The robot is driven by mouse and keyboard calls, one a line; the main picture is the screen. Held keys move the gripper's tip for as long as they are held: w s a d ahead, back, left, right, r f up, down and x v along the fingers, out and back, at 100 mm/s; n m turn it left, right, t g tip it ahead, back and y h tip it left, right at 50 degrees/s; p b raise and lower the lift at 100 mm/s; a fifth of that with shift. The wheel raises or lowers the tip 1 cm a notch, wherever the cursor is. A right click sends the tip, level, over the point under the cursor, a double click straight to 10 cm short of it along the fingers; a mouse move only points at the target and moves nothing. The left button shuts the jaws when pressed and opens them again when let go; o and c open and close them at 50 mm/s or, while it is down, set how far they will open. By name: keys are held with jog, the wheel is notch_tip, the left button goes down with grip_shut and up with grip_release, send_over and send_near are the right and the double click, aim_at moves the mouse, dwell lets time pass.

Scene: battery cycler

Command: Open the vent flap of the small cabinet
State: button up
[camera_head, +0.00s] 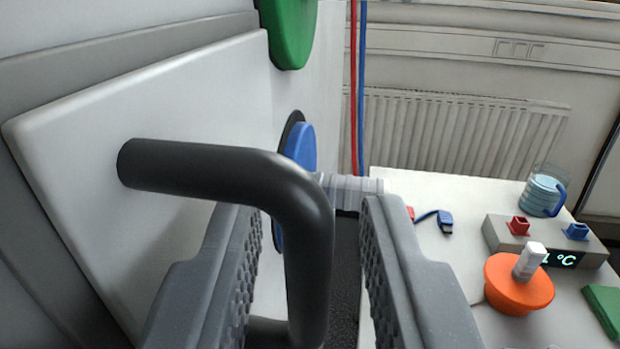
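A white panel (75,150) with a rounded corner fills the left of the view, set in a grey surround; it looks like the vent flap of the cabinet. A thick black bar handle (225,172) sticks out from it and bends downward. My gripper (305,215) is open, with one ridged grey finger on each side of the handle's vertical part. The handle looks to be between the fingers, nearer the left one, and I see a gap to the right finger. The lower end of the handle is partly hidden by the left finger.
A blue round part (301,147) and a green part (290,35) sit on the white side face behind the panel. To the right, a white table (440,270) holds an orange funnel-like piece (517,288), a temperature display box (530,240) and a jug (543,192). Red and blue hoses hang behind.

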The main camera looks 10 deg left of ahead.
jog(key=shift+w+a, duration=0.1)
jog(key=shift+w, duration=0.3)
grip_shut()
jog(key=shift+r+p, duration=0.15)
jog(key=shift+p, duration=0.5)
